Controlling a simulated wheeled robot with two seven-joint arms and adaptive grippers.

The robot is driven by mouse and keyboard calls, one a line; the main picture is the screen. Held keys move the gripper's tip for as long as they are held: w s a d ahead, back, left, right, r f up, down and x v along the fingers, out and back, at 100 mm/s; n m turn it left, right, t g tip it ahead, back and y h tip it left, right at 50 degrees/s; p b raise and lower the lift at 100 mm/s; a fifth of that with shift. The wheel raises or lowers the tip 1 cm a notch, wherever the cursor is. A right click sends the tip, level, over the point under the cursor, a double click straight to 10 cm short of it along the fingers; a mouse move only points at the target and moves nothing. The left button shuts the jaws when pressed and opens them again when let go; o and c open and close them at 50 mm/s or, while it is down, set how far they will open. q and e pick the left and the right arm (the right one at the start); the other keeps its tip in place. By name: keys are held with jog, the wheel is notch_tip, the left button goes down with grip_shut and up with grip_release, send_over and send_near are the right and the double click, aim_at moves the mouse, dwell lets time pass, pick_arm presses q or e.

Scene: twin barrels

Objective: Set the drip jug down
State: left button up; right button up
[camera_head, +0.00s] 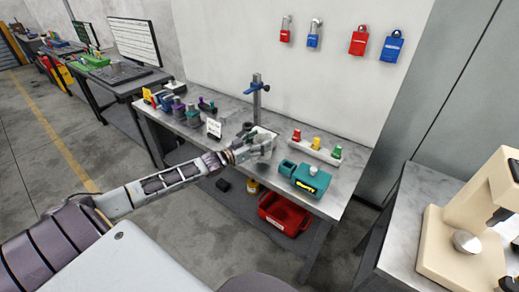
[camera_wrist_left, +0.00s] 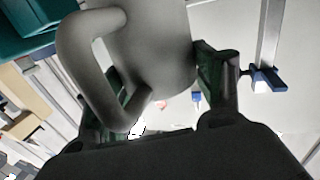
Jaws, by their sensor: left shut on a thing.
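The drip jug, a pale grey vessel with a thick loop handle, fills the upper middle of the left wrist view (camera_wrist_left: 155,45). My left gripper (camera_wrist_left: 160,85) is shut on it, one finger on each side of its body, with the handle on the left. In the head view my left gripper (camera_head: 258,152) is over the workbench (camera_head: 225,117), beside a grey stand with a blue clamp (camera_head: 257,87). There the jug is small and partly hidden by the gripper; I cannot tell whether it touches the bench. My right gripper is not in view.
A teal box (camera_head: 306,181) and a pale rack with coloured pieces (camera_head: 316,149) stand right of the gripper. A small white sign (camera_head: 214,128) and several coloured items stand left. A red crate (camera_head: 284,213) is below. A beige machine (camera_head: 465,235) is at right.

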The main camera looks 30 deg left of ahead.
pick_arm(q)
jog(key=shift+f, duration=0.1)
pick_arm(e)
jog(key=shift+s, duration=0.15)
pick_arm(q)
notch_tip(320, 180, down, 2)
jog(key=shift+f, duration=0.85)
jog(key=o, duration=1.1)
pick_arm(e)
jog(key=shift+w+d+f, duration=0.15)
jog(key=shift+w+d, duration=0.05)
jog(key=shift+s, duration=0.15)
